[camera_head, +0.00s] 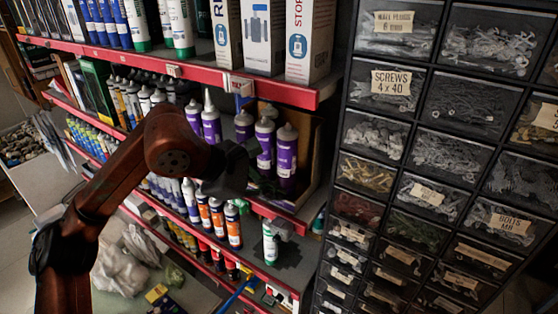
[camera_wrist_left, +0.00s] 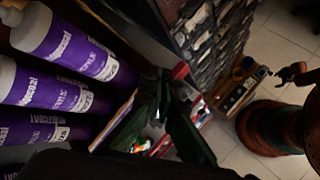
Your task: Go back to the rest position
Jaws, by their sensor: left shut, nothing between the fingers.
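My left arm (camera_head: 110,185) reaches in from the lower left of the head view. My left gripper (camera_head: 262,180) is in front of the shelf, beside the purple-labelled tubes (camera_head: 286,150), and partly covers the tubes behind it. In the left wrist view the two dark green fingers of the left gripper (camera_wrist_left: 165,88) are close together with nothing held between them.
A red-edged shelf rack (camera_head: 300,92) holds boxes, tubes and bottles. A tall cabinet of small labelled drawers (camera_head: 400,82) stands close on the right. White plastic bags (camera_head: 120,268) lie low at the left. The wrist view shows open tiled floor (camera_wrist_left: 285,50).

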